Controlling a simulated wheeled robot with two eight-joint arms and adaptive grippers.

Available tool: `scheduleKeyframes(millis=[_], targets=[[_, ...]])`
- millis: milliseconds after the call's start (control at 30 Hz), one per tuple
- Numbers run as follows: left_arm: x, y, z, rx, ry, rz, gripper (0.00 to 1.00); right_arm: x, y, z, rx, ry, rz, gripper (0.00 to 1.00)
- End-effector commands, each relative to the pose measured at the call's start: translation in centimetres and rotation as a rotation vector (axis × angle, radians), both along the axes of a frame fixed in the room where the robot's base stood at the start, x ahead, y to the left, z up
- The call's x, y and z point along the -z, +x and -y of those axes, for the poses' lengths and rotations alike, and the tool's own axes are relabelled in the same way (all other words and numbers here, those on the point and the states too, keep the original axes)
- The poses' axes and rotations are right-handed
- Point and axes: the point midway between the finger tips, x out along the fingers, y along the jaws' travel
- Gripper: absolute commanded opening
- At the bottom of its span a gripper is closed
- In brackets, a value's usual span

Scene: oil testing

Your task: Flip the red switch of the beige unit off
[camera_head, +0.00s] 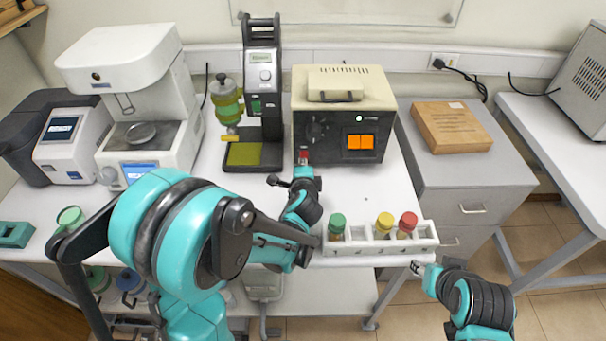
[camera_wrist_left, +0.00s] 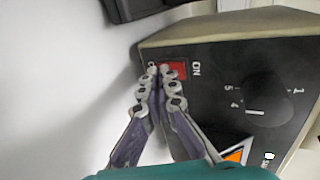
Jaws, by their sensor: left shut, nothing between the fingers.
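The beige unit (camera_head: 375,88) stands at the back of the bench, its dark front panel facing me. Its red switch (camera_head: 304,151) is at the panel's lower left. In the left wrist view the red switch (camera_wrist_left: 179,70) shows beside the letters ON, with another label partly hidden on its other side. My left gripper (camera_wrist_left: 158,69) is shut and empty, its fingertips at the switch's edge opposite ON. They appear to touch it, but contact is not certain. They partly cover the switch. My right gripper (camera_head: 417,268) is at the bench's front right edge, away from the unit; its jaws are too small to read.
A black stand (camera_head: 263,85) with a green bottle is left of the unit. A white rack (camera_head: 358,248) with capped vials lies at the front. The unit's orange display (camera_head: 360,142) and a small light appear lit. Bench space right of my left gripper is clear.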

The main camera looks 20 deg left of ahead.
Motion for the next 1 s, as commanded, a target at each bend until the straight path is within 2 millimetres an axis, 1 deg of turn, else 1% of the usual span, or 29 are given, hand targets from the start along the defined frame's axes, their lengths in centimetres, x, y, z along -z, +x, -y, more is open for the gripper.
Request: scheduleKeyframes(millis=[100,367,533,833,1000], targets=[[0.0,0.3,-0.1,0.000,0.000,0.000,0.00,0.1,0.0,0.0,0.000,0.000,0.000,0.40],[0.0,0.3,-0.1,0.001,0.000,0.000,0.00,0.1,0.0,0.0,0.000,0.000,0.000,0.40],[0.6,1.1,-0.3,0.001,0.001,0.001,0.00,1.0,0.0,0.0,0.000,0.000,0.000,0.40],[0.2,1.0,-0.2,0.001,0.000,0.000,0.00,0.5,0.0,0.0,0.000,0.000,0.000,0.40],[-0.6,1.0,-0.2,0.001,0.001,0.001,0.00,-0.1,0.0,0.0,0.000,0.000,0.000,0.40]])
